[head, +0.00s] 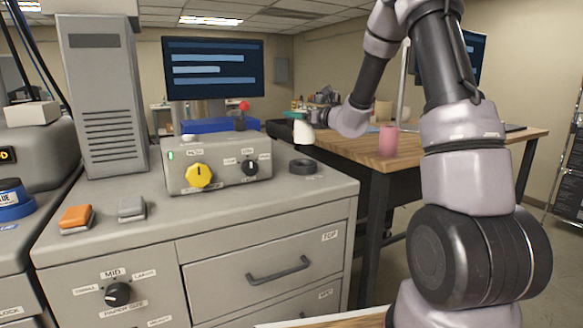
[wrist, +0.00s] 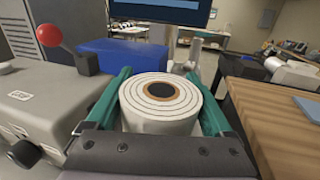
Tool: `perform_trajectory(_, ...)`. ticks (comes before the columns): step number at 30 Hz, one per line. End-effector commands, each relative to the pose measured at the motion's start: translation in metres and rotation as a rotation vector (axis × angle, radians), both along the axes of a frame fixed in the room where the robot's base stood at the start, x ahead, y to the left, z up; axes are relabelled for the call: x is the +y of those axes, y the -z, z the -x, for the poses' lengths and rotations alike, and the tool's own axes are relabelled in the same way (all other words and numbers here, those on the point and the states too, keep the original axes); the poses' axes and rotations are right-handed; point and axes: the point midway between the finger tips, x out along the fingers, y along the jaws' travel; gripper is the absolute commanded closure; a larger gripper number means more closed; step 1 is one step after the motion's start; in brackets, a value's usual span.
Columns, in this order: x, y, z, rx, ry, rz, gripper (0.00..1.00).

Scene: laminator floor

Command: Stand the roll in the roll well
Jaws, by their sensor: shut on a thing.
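My gripper (wrist: 160,82) is shut on a white roll (wrist: 160,106), with one teal finger on each side of it. The roll's end face shows concentric rings and a brown core around a dark centre. In the head view the roll (head: 302,132) hangs in the air near the cabinet's back right corner, partly hidden by my gripper. A dark, low ring that looks like the roll well (head: 303,167) sits on the cabinet top, below the roll in the picture and apart from it. I cannot make out this ring in the wrist view.
A grey control box (head: 218,163) with a yellow knob and a red-balled lever (head: 244,107) stands left of the ring. A blue bin (head: 205,126) is behind it. A wooden table (head: 420,150) with a pink cup (head: 388,141) is at right.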

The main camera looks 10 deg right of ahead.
Motion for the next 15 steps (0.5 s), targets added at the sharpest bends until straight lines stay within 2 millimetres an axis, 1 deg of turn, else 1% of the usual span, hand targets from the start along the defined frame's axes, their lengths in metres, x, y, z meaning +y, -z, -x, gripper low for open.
perform_trajectory(2, 0.0, 0.006, 0.0, 0.001, 0.0, 0.0, 0.84)
perform_trajectory(9, 0.0, 0.049, 0.0, 0.004, 0.001, -0.001, 0.84)
perform_trajectory(12, 0.0, 0.06, 0.0, 0.003, 0.0, -0.001, 0.84)
perform_trajectory(15, 0.0, 0.065, 0.0, 0.001, 0.0, -0.001, 0.84)
